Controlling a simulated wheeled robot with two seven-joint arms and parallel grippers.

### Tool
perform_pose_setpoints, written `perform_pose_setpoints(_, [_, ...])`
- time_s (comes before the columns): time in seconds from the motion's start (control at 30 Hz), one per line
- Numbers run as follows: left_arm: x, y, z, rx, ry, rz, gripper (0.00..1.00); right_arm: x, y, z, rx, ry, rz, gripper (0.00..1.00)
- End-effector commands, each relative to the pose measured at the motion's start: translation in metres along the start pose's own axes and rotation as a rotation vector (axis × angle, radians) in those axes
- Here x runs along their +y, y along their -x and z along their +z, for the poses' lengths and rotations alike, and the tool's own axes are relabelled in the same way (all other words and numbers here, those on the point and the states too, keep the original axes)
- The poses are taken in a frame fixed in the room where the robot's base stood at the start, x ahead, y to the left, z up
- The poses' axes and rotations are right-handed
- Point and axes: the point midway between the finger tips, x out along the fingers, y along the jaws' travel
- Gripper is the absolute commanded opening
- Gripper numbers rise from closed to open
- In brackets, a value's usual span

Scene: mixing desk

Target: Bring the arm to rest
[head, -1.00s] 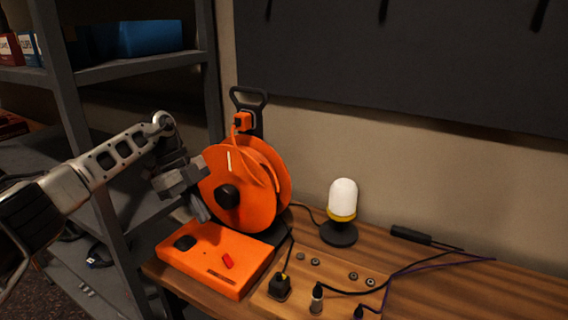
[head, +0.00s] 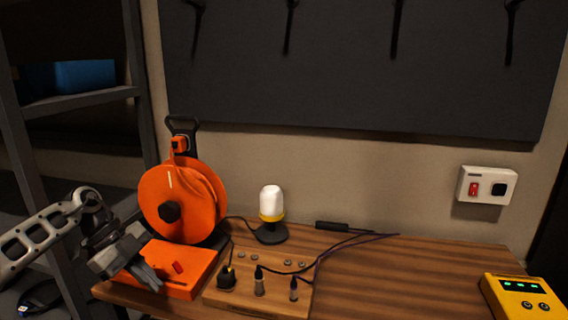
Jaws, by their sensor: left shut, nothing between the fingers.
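My left gripper (head: 150,280) is at the lower left in the head view, shut and empty. It hangs in front of the left part of the orange box (head: 188,261) and hides some of it. I cannot tell whether the two touch. My left arm comes in from the left edge, in front of the shelf. My right gripper is not in view.
An orange cable reel (head: 190,205) stands behind the orange box. A wooden board (head: 243,299) with several plugs, a white lamp (head: 270,203) and a yellow device (head: 522,298) are on the desk (head: 400,280). A wall switch box (head: 487,185) is at right. A grey shelf (head: 60,104) stands left.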

Motion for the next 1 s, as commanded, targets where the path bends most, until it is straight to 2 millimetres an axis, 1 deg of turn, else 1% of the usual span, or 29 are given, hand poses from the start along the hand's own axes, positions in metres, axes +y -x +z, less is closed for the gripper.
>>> perform_pose_setpoints(0.03, [-0.001, -0.015, -0.006, 0.036, -0.026, -0.013, 0.00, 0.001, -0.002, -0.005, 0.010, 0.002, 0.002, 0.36])
perform_pose_setpoints(0.17, [-0.008, -0.052, -0.029, 0.145, -0.104, -0.078, 0.00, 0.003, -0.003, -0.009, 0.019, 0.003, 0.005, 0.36])
perform_pose_setpoints(0.27, [-0.011, -0.086, -0.053, 0.256, -0.162, -0.154, 0.00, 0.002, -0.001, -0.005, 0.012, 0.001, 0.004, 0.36])
perform_pose_setpoints(0.33, [-0.013, -0.114, -0.077, 0.360, -0.198, -0.237, 0.00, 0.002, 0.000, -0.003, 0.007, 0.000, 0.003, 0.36])
perform_pose_setpoints(0.37, [-0.013, -0.125, -0.088, 0.408, -0.208, -0.283, 0.00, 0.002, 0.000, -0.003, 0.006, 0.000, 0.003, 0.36])
perform_pose_setpoints(0.4, [-0.013, -0.140, -0.105, 0.479, -0.214, -0.355, 0.00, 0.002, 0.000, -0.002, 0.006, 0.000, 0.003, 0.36])
perform_pose_setpoints(0.47, [-0.012, -0.159, -0.129, 0.581, -0.199, -0.484, 0.00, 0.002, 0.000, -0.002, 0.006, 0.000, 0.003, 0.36])
perform_pose_setpoints(0.5, [-0.011, -0.167, -0.142, 0.641, -0.170, -0.578, 0.00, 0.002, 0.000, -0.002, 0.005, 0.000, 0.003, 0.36])
perform_pose_setpoints(0.57, [-0.009, -0.175, -0.154, 0.706, -0.099, -0.721, 0.00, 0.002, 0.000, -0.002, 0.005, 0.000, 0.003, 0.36])
perform_pose_setpoints(0.6, [-0.006, -0.179, -0.158, 0.732, -0.034, -0.813, 0.00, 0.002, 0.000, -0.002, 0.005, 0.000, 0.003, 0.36])
perform_pose_setpoints(0.67, [0.000, -0.184, -0.156, 0.747, 0.083, -0.942, 0.00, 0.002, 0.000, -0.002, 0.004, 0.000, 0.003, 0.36])
perform_pose_setpoints(0.7, [0.006, -0.187, -0.151, 0.740, 0.174, -1.019, 0.00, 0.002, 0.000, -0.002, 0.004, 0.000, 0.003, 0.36])
perform_pose_setpoints(0.77, [0.020, -0.192, -0.137, 0.707, 0.326, -1.117, 0.00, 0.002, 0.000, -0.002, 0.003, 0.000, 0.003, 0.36])
perform_pose_setpoints(0.87, [0.056, -0.207, -0.105, 0.594, 0.603, -1.218, 0.00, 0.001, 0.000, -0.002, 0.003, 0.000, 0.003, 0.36])
perform_pose_setpoints(0.9, [0.075, -0.215, -0.091, 0.534, 0.713, -1.234, 0.00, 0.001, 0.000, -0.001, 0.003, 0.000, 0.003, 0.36])
perform_pose_setpoints(0.97, [0.107, -0.227, -0.072, 0.439, 0.870, -1.233, 0.00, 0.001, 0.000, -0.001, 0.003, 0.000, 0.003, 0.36])
perform_pose_setpoints(1.0, [0.129, -0.235, -0.062, 0.379, 0.963, -1.218, 0.00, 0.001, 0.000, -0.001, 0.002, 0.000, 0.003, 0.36])
